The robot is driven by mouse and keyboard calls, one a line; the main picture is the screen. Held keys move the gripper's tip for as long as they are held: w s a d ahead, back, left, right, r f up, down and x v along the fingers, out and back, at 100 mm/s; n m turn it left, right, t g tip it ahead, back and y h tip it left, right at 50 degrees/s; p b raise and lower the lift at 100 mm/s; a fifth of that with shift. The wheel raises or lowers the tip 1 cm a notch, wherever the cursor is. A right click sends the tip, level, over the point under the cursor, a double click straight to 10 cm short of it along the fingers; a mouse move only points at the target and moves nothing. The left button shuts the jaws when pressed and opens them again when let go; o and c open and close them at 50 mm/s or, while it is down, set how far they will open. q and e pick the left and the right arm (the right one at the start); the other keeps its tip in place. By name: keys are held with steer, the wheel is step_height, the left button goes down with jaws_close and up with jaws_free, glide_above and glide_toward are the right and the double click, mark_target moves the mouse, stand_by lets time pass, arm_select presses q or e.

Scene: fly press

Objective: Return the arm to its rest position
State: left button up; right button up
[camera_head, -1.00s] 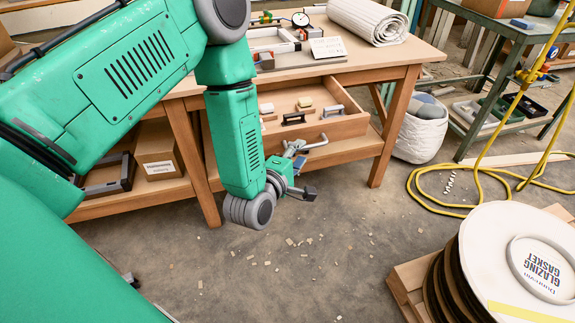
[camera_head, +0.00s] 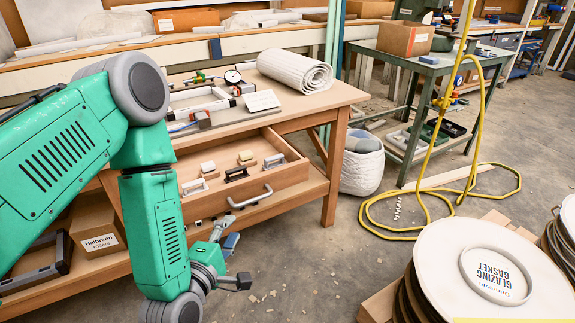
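My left arm (camera_head: 155,225) is green with grey joints and comes in from the left, hanging in front of the wooden workbench (camera_head: 330,95). My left gripper (camera_head: 235,258) is low, below and in front of the open drawer (camera_head: 265,190). Its fingers are spread apart and nothing shows between them. It is apart from the drawer's metal handle (camera_head: 250,196). The drawer stands pulled out and holds several small handles and blocks. My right gripper is not in view.
A white reel labelled Glazing Gasket (camera_head: 450,250) stands at the lower right. A yellow hose (camera_head: 375,218) loops on the floor. A white woven basket (camera_head: 362,170) stands right of the bench. A carton (camera_head: 97,228) sits on the lower shelf. Floor between bench and reel is open.

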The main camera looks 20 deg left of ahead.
arm_select(q)
steer(key=s+f+m+g+p, duration=0.1)
steer(key=s+f+m+g, duration=0.3)
steer(key=s+m, duration=0.3)
steer(key=s+f+m+g+p, duration=0.1)
steer(key=s+f+m+g, duration=0.3)
steer(key=s+m+g, duration=0.2)
steer(key=s+f+m+g+h+p, duration=0.1)
steer(key=s+f+m+g, duration=0.3)
steer(key=s+m, duration=0.4)
steer(key=s+g, duration=0.1)
steer(key=s, duration=0.1)
steer(key=shift+s+g+p, duration=0.3)
steer(key=shift+p, duration=0.1)
steer(key=shift+w+a+f, duration=0.1)
steer(key=shift+w+f, duration=0.05)
